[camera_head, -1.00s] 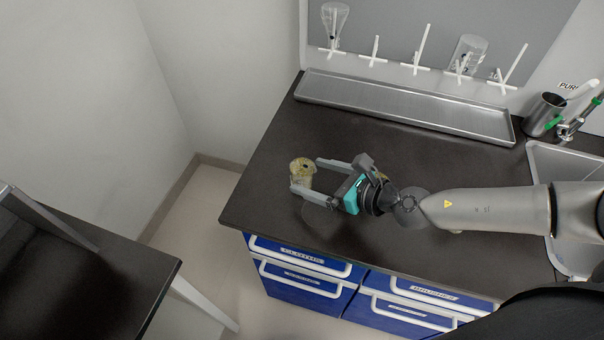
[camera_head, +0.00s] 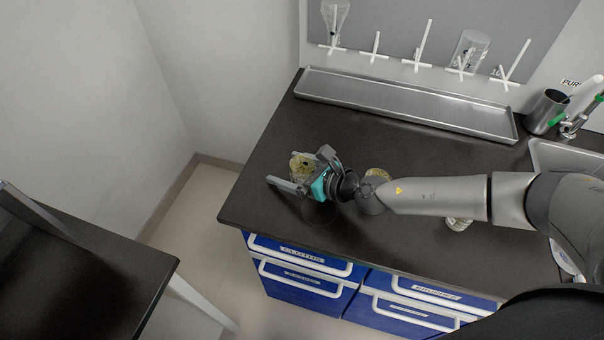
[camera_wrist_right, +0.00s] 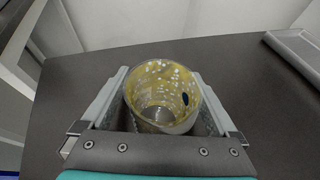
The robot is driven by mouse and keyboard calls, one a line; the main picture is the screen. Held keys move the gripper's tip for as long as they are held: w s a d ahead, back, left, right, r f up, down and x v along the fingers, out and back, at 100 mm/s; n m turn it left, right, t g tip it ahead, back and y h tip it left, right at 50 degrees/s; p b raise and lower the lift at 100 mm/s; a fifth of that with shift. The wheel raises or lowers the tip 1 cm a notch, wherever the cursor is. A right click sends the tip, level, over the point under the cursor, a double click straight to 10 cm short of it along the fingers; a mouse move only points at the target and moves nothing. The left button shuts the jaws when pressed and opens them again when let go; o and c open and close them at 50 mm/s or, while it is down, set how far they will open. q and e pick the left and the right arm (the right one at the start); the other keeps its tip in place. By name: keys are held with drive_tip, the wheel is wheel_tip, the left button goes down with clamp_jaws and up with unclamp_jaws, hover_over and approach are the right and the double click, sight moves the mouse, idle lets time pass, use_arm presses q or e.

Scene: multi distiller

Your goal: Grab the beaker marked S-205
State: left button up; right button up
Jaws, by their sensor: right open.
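A glass beaker (camera_head: 302,167) with yellowish stains stands on the dark counter near its left end. It also shows large in the right wrist view (camera_wrist_right: 161,98), with a dark oval mark inside its right wall. No S-205 label can be read on it. My right gripper (camera_head: 285,169) is open, with one finger on each side of this beaker. The beaker sits deep between the fingers, close to the palm. Two other stained beakers, one behind my forearm (camera_head: 377,173) and one in front of it (camera_head: 458,224), are partly hidden, and their markings are unreadable. My left gripper is not in view.
A long metal tray (camera_head: 400,103) lies along the back of the counter, below a drying rack with hanging glassware (camera_head: 470,48). A metal cup (camera_head: 546,112) and a sink (camera_head: 565,158) are at the right. The counter's left and front edges are close to the gripper.

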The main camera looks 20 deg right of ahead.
drive_tip(key=c, duration=1.4)
drive_tip(key=shift+c, duration=0.3)
drive_tip(key=shift+r, duration=0.15)
